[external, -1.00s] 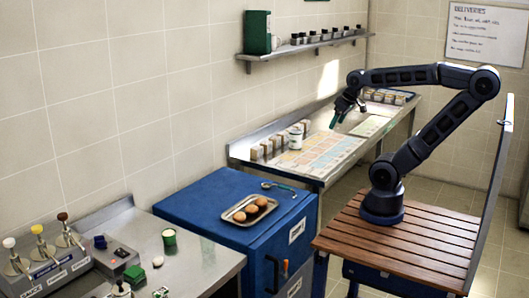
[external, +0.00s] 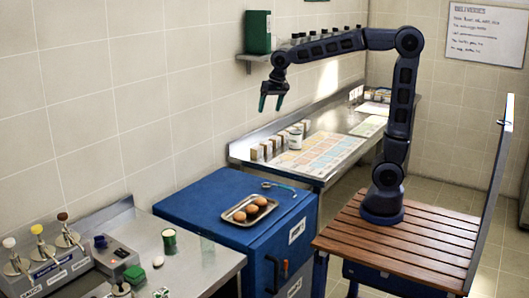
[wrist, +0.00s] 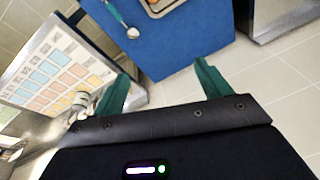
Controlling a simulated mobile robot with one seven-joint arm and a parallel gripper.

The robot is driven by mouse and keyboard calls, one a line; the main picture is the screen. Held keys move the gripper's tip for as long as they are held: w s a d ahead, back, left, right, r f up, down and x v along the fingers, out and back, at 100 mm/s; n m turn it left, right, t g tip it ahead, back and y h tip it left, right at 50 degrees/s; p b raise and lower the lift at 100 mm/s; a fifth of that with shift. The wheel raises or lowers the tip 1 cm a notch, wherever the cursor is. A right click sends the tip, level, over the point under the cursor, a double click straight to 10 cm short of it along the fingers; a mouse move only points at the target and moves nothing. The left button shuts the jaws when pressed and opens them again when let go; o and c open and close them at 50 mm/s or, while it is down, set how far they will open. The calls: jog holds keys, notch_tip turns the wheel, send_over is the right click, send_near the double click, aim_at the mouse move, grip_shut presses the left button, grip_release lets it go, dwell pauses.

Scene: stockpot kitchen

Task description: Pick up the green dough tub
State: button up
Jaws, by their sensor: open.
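A small green cylinder with a pale top (external: 169,241), which looks like the green dough tub, stands upright on the steel counter at the lower left in the external view. It is not seen in the wrist view. My gripper (external: 271,104) is open and empty, high in the air above and behind the blue cabinet, well to the right of the tub and higher than it. The wrist view shows its two green fingers (wrist: 162,76) spread apart with nothing between them.
The blue cabinet (external: 195,206) carries a tray (external: 235,220) of brown eggs and a spoon (external: 280,187). A clear glass (external: 207,250) stands right of the tub. Pump dispensers (external: 42,250) are at left.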

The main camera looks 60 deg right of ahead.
jog(key=w+a+f+m, duration=0.1)
jog(key=w+a+f, duration=0.1)
jog(key=w+a, duration=0.35)
jog(key=w+a+f, duration=0.2)
jog(key=w+a, duration=0.1)
jog(key=a, duration=0.5)
jog(key=m+g+h, duration=0.2)
jog(key=m, duration=0.2)
send_near(168, 232)
jog(key=f, duration=0.2)
jog(key=d+f, duration=0.1)
jog(key=f, duration=0.2)
jog(key=shift+s+d, duration=0.1)
jog(key=shift+s, duration=0.05)
jog(key=shift+w+d+f, duration=0.1)
jog(key=shift+w+f, duration=0.1)
jog(key=shift+f, duration=1.1)
jog(key=shift+w+f, duration=0.2)
jog(key=shift+f, duration=1.1)
jog(key=shift+r, duration=0.1)
jog(key=c, duration=1.1)
